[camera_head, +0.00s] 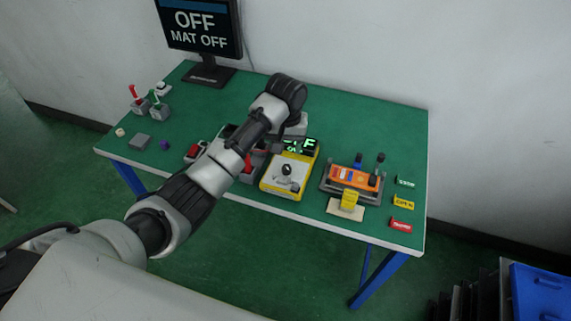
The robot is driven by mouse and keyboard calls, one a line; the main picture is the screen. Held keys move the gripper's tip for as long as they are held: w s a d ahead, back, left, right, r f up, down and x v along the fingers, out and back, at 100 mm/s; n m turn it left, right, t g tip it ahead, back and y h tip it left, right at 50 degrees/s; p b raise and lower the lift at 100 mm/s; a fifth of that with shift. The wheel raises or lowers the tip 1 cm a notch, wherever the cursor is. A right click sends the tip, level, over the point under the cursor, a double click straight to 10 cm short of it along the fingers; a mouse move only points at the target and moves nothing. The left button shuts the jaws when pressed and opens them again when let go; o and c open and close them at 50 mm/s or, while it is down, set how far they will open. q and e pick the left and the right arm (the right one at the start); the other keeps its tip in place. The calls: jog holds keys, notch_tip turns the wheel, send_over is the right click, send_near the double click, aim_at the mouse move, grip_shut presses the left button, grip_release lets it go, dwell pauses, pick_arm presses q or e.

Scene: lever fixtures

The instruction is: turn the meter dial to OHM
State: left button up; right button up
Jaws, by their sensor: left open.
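The yellow meter (309,166) stands on the green table near its front edge. Its dark display (309,144) shows green characters, partly covered by my arm; an "F" can be read. The meter's dial (287,170) is a dark knob on the pale front face; its pointing direction is too small to tell. My left arm reaches over the table from the left. Its wrist bends down behind the meter, and the left gripper (295,128) is open above the display end, apart from the dial. Its fingertips are hard to make out. My right gripper is not in view.
A monitor (200,28) at the back left reads "OFF" and "MAT OFF". An orange lever fixture (354,178) stands right of the meter, with small labelled blocks (403,203) beyond it. Red and green levers (150,104) stand far left. The back right of the green table (385,125) is clear.

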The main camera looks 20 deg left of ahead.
aim_at(287, 167)
pick_arm(q)
jog(key=f, duration=0.6)
jog(key=f+p, duration=0.1)
jog(key=f, duration=0.3)
jog(key=shift+w, duration=0.25)
jog(key=shift+r, duration=0.1)
jog(key=c, duration=0.9)
